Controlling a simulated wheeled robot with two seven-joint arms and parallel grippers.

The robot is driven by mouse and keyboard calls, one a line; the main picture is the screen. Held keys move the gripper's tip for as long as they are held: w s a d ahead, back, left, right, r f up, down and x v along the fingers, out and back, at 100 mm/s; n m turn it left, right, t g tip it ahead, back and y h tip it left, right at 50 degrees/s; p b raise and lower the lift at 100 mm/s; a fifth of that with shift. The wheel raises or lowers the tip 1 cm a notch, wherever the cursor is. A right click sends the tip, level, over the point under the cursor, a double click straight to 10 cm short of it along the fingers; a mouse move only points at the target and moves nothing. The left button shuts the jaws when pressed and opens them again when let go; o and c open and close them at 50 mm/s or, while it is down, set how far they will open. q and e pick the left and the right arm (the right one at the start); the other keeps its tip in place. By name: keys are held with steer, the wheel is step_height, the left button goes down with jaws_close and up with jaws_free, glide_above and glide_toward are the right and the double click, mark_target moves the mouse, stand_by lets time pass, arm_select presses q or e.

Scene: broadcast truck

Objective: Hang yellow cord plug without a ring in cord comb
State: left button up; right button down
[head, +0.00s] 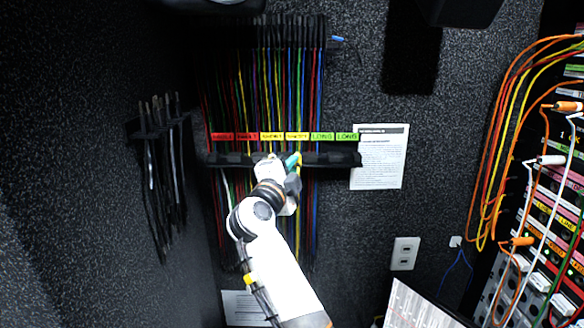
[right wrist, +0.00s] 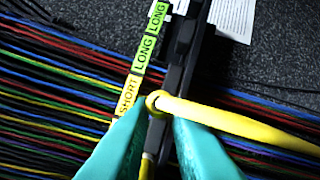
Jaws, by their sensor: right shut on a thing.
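The cord comb (head: 335,159) is a dark bar on the back wall, below a row of red, yellow and green labels (head: 298,137). My right gripper (head: 296,161) is at the bar, right of its middle. In the right wrist view, its teal fingers (right wrist: 156,112) are shut on a yellow cord plug (right wrist: 154,101). The yellow cord runs right from the fingertips, across the comb bar (right wrist: 182,75). The plug is at the bar beside the SHORT label; whether it sits in a slot is hidden by the fingers. My left gripper is not in view.
Many coloured cords (head: 285,85) hang close together behind the bar. A printed sheet (head: 380,157) is on the wall to the right. More dark cords hang from a left rack (head: 160,125). A patch panel (head: 555,190) with orange cords stands at far right.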

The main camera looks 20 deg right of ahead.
steer(key=shift+p, duration=0.3)
steer(key=shift+f, duration=0.15)
stand_by(0.4)
steer(key=shift+c, duration=1)
jaws_free()
steer(key=shift+s, duration=0.1)
steer(key=shift+s+a, duration=0.2)
steer(key=shift+s, duration=0.45)
steer(key=shift+s+a, duration=0.2)
steer(key=shift+s, duration=0.4)
